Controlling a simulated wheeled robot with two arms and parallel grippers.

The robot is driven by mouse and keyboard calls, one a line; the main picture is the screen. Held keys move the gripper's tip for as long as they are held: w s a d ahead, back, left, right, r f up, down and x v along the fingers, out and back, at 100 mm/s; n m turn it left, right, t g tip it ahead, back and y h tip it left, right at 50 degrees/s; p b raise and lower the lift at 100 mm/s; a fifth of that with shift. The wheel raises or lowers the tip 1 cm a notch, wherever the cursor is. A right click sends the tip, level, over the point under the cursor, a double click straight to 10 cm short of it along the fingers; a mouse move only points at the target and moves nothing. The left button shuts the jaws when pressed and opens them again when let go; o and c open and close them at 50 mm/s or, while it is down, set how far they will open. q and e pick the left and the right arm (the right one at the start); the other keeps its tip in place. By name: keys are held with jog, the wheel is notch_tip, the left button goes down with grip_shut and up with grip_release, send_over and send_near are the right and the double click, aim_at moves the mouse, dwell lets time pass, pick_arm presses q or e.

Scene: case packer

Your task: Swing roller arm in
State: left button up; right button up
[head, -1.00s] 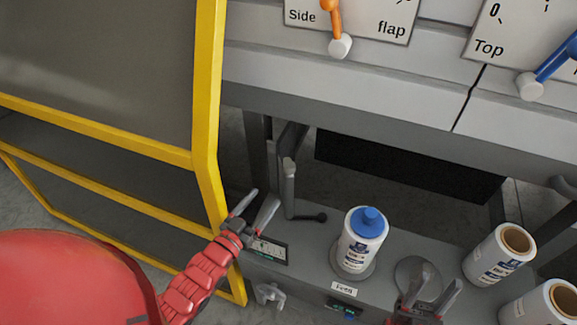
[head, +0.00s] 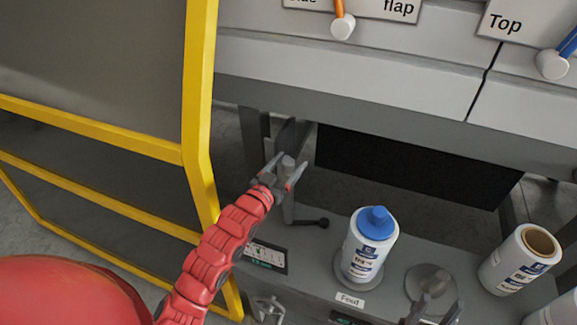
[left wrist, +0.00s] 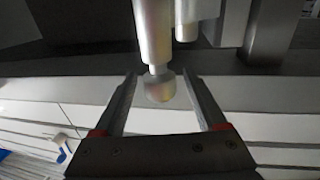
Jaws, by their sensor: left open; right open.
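The roller arm (head: 288,207) is a grey upright part at the left end of the machine's low shelf, with a dark knobbed lever at its foot. My left gripper (head: 284,172) is at its top end, fingers open on either side. In the left wrist view a pale roller with a rounded tip (left wrist: 160,88) reaches between the two open fingers (left wrist: 160,100); a gap shows on both sides. My right gripper (head: 435,300) is open at the lower edge of the head view, over a round grey disc (head: 428,278).
A white bottle with a blue cap (head: 370,245) stands on the shelf right of the roller arm. Label rolls (head: 520,258) stand further right. A yellow-framed guard door (head: 198,130) is close on the left. The grey machine body (head: 350,75) overhangs the shelf.

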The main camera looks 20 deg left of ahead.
pick_arm(q)
grip_shut()
dwell(0.3)
dwell(1.1)
